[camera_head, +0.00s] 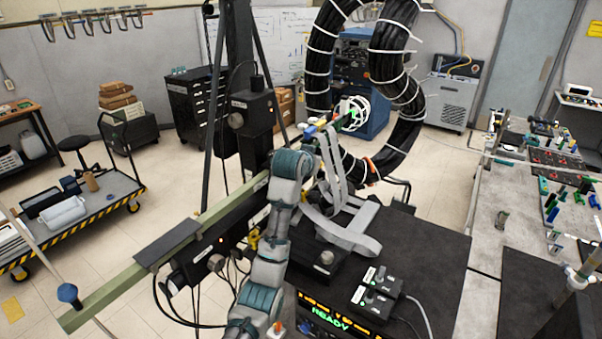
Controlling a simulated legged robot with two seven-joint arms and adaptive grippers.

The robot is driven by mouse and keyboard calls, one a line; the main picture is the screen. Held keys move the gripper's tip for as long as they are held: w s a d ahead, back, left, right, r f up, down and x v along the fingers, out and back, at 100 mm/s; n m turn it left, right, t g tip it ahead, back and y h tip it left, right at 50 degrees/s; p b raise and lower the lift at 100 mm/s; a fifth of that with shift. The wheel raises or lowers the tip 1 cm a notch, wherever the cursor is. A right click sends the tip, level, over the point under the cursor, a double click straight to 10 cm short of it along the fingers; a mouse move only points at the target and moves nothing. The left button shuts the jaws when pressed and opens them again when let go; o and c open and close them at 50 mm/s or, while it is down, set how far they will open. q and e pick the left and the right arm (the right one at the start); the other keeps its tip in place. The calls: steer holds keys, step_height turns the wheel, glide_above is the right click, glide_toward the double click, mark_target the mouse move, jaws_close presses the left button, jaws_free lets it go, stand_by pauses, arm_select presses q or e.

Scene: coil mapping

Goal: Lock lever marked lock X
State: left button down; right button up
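A long green-grey rail (105,296) runs diagonally from lower left to the dark upright column (240,60). A dark carriage with knobs (190,268) hangs on it. A small yellow lever-like part (253,240) sits by the rail, just left of my arm. I cannot read any lock X marking, so I cannot tell which part is that lever. One grey and teal arm of mine, apparently the left, rises from the bottom centre and crosses in front of the rail. Its fingers cannot be made out near the coloured parts by the column. My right gripper is not in view.
A black bench (435,255) holds a two-switch box (376,290) and a lit READY display (330,318). Grey straps (345,235) hang over it. Thick black cables (395,60) loop overhead. A cart (105,195) stands left; a cluttered table (485,225) stands right. Floor between is open.

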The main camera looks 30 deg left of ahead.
arm_select(q)
steer(key=shift+w+f, duration=0.3)
steer(key=shift+f, duration=0.1)
stand_by(0.5)
